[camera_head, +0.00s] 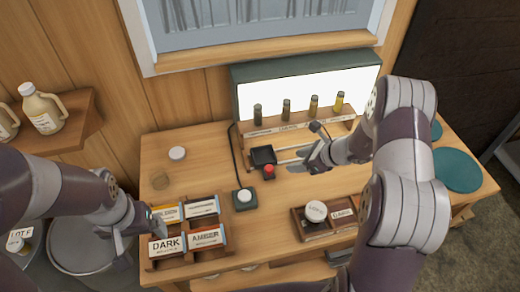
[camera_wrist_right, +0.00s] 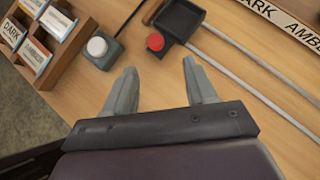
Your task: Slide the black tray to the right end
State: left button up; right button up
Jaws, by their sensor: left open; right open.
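The black tray (camera_head: 263,156) is a small square carriage at the left end of two pale rails (camera_head: 293,156), below a rack of sample vials. A red knob (camera_head: 269,171) is on its near side. In the right wrist view the black tray (camera_wrist_right: 181,18) and red knob (camera_wrist_right: 155,42) are ahead of my fingers, and the rails run off to the right. My right gripper (camera_head: 302,160) is open and empty, just right of the knob and apart from it; its fingers also show in the wrist view (camera_wrist_right: 160,75). My left gripper (camera_head: 138,236) is open beside the card box.
A lit panel (camera_head: 300,92) stands behind the vials (camera_head: 286,107). A button box (camera_head: 245,199) is left of the knob. The card box (camera_head: 190,262) is front left; a wooden holder with a round white cap (camera_head: 316,211) is front right.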

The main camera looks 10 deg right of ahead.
aim_at(270, 168)
jog(key=p+x, duration=0.3)
jog(key=x, duration=0.8)
jog(key=shift+s+a+f, duration=0.15)
jog(key=shift+a, duration=0.1)
jog(key=shift+s+a+f, duration=0.1)
jog(key=shift+a+f, duration=0.1)
jog(key=shift+a, duration=0.1)
pick_arm(q)
jog(key=r, duration=0.3)
jog(key=shift+s+a+r, duration=0.1)
jog(key=shift+s+r, duration=0.2)
jog(key=shift+s, duration=0.1)
pick_arm(e)
jog(key=shift+d+f, duration=0.1)
jog(key=shift+c, duration=1.3)
jog(key=shift+w, duration=0.2)
grip_shut()
pick_arm(q)
jog(key=shift+w+f, duration=0.1)
jog(key=shift+w, duration=0.05)
